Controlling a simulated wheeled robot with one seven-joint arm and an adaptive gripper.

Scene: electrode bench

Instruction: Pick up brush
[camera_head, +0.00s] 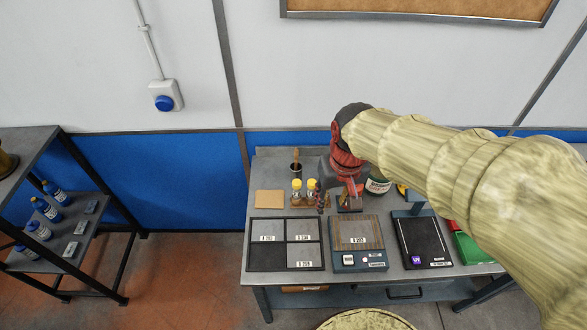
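A brush-like thing with a brown wooden handle (296,154) stands upright in a dark cup (296,169) at the back left of the bench. I cannot tell for sure that it is the brush. My gripper (347,184) is at the end of my arm, to the right of the cup and apart from it, over the back middle of the bench. Its red and dark parts are small and overlap the things behind. A small orange-brown thing shows at its tip, and I cannot tell whether it is held. The finger opening is unclear.
Small yellow-capped bottles (311,185) stand in front of the cup. A tan pad (270,198) lies left of them. A sectioned tray (285,244), a scale (357,261) and a black device (424,263) fill the front. A dark jar (378,184) stands right of my gripper. My arm hides the bench's right part.

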